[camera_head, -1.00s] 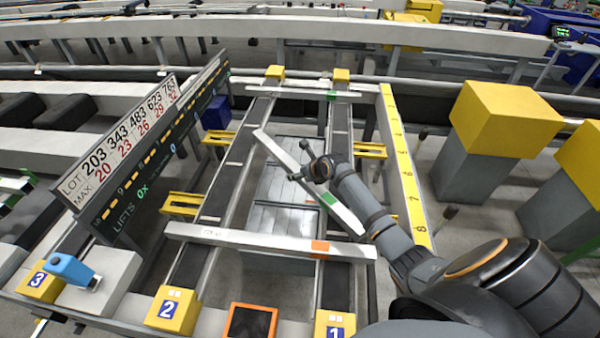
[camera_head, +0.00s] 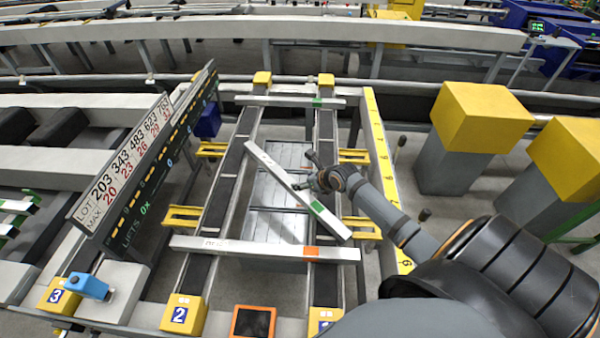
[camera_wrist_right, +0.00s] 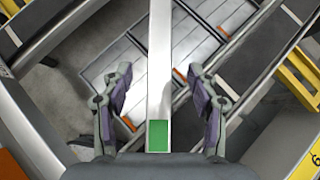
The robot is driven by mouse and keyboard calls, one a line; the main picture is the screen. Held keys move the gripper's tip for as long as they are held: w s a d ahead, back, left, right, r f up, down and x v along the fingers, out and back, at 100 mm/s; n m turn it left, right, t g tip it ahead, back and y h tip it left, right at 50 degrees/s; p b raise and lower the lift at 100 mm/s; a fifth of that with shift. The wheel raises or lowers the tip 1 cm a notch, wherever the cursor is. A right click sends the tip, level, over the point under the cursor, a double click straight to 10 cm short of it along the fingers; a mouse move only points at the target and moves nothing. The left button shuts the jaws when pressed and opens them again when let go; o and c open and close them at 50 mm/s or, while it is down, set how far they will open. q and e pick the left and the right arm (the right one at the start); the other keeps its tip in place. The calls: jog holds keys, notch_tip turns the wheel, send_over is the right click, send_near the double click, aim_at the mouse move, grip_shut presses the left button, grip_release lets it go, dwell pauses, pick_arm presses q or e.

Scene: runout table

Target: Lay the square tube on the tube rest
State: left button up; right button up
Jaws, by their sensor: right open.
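A pale square tube (camera_head: 282,176) with a green band lies diagonally across the two dark rails of the runout table. Another pale tube with a green band (camera_head: 285,101) lies crosswise at the back, and one with an orange band (camera_head: 262,249) lies crosswise at the front. My right gripper (camera_head: 312,178) is open over the diagonal tube near its green band. In the right wrist view the gripper (camera_wrist_right: 158,78) has one finger on each side of this tube (camera_wrist_right: 159,50), with gaps on both sides. I cannot tell for sure which part is the tube rest. My left gripper is not in view.
Yellow brackets flank the rails at left (camera_head: 182,216) and right (camera_head: 362,227). A sign board (camera_head: 150,150) stands at left, a yellow numbered strip (camera_head: 378,150) runs along the right. Yellow-topped blocks (camera_head: 480,118) stand further right. An orange-framed panel (camera_head: 253,322) is at the front edge.

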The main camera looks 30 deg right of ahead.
jog(key=shift+s+r, duration=0.2)
jog(key=shift+s, duration=0.05)
